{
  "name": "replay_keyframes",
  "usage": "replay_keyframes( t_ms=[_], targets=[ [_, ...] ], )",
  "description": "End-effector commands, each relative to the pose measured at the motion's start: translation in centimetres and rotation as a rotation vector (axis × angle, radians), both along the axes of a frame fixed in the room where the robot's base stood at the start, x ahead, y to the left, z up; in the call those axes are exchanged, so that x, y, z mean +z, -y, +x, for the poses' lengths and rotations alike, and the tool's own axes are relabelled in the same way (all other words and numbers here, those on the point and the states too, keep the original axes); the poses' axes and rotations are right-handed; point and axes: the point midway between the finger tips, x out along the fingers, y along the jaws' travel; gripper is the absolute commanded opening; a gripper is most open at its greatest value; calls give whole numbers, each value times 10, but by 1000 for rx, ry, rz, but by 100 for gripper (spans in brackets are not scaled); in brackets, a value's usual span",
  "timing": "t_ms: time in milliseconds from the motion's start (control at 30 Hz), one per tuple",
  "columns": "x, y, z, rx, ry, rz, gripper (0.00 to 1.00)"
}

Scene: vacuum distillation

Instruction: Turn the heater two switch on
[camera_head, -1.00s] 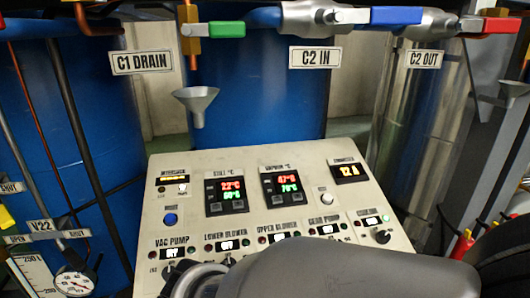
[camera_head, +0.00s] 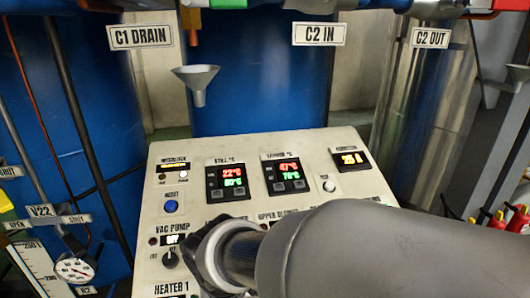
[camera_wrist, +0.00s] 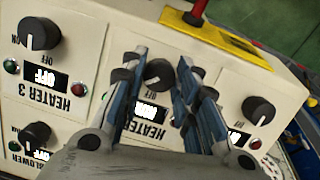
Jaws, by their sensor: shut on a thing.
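The heater two knob (camera_wrist: 158,73) is a black round dial with a white pointer line, on the cream control panel (camera_wrist: 80,142) in the wrist view. My gripper (camera_wrist: 157,80) has its blue-padded fingers on either side of this knob, shut on it. The lit display (camera_wrist: 150,112) by the knob is partly covered by the fingers, and I cannot read it surely. The label (camera_wrist: 147,130) shows "HEATER", its number partly hidden. In the head view my arm hides the heater two area.
The heater 3 knob (camera_wrist: 40,33) is left, its display (camera_wrist: 40,77) reading OFF. Another knob (camera_wrist: 258,110) is right. A funnel (camera_head: 196,84) and blue columns (camera_head: 262,70) stand behind the panel.

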Motion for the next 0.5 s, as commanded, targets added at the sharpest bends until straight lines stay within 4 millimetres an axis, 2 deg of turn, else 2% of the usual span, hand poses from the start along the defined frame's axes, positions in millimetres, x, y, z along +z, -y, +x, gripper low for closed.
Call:
replay_keyframes(
  t_ms=[200, 500],
  targets=[
    [0, 1, 0, -115, -10, 45, 5],
    [0, 1, 0, -188, -17, 72, 5]
  ],
)
